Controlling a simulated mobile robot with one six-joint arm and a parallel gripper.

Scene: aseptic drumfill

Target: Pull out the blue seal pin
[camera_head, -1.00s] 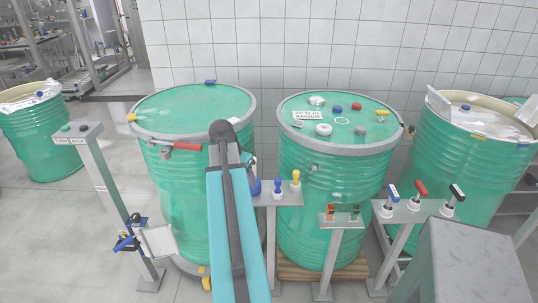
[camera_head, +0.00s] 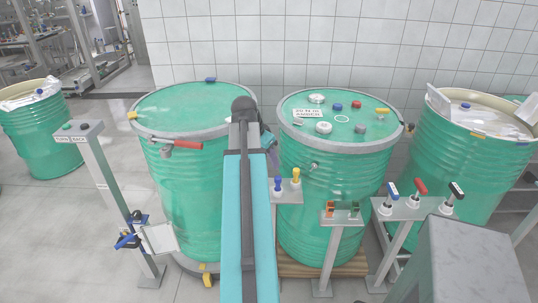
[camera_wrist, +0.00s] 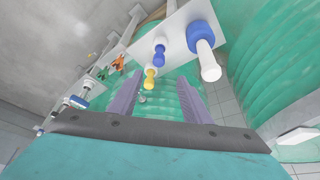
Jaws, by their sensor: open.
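A small blue pin (camera_head: 278,184) and a small yellow pin (camera_head: 296,175) stand upright on a grey shelf (camera_head: 288,196) between two green drums. In the wrist view the blue pin (camera_wrist: 159,55) lies just beyond the open fingertips, beside the yellow pin (camera_wrist: 150,78). A larger blue piece with a white shaft (camera_wrist: 200,40) stands on the same plate; my arm hides it in the head view. I cannot tell which blue piece is the seal pin. My gripper (camera_wrist: 158,92) is open, nothing held; in the head view it is partly hidden behind my arm.
The closed left drum (camera_head: 185,110) and the right drum (camera_head: 335,160), with caps on its lid, flank the shelf. A lower stand (camera_head: 342,217) and a panel with three handles (camera_head: 413,211) are to the right. A post (camera_head: 105,180) stands left.

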